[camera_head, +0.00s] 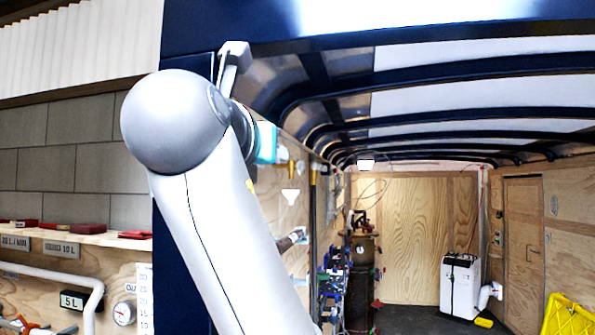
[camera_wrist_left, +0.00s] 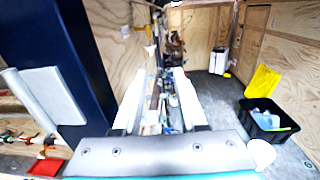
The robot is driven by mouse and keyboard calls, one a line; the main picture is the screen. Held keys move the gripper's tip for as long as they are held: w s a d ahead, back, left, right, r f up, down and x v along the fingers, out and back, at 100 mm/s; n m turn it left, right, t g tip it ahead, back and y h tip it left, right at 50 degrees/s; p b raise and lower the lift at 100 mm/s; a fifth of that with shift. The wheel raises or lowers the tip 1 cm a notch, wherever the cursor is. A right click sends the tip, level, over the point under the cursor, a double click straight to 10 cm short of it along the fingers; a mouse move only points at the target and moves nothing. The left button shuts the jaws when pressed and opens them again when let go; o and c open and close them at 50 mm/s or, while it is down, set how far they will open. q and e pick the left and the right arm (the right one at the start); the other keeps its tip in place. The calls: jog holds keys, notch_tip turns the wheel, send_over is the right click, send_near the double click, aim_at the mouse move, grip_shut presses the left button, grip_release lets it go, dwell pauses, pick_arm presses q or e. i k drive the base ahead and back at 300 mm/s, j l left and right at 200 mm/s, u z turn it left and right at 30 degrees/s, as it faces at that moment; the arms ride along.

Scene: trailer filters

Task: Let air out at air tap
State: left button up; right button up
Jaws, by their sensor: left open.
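I cannot single out the air tap in either view. A cluster of small coloured fittings (camera_head: 335,285) stands along the trailer's left wall, partly behind my left arm in the head view. In the left wrist view my left gripper (camera_wrist_left: 158,100) is open, its two pale fingers wide apart. Nothing is seen held between them; distant, blurred fittings show in the gap. In the head view my left arm is raised across the left of centre, with a turquoise band at the wrist; the fingertips are not clear there. My right gripper is not in view.
A dark upright tank (camera_head: 362,275) and a white unit (camera_head: 460,285) stand deeper in the trailer. A black bin (camera_wrist_left: 268,133) with a yellow lid sits at right. Outside, left, are a gauge (camera_head: 124,313) and white pipe (camera_head: 60,277). The floor's middle looks clear.

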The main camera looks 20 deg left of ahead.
aim_at(301, 168)
jog(key=i+j, duration=0.2)
jog(key=i, duration=0.2)
jog(key=i+j, duration=0.15)
jog(key=i, duration=0.25)
jog(key=i+l+u, duration=0.1)
jog(key=i, duration=0.2)
jog(key=i+l, duration=0.25)
jog(key=i+j+u, duration=0.05)
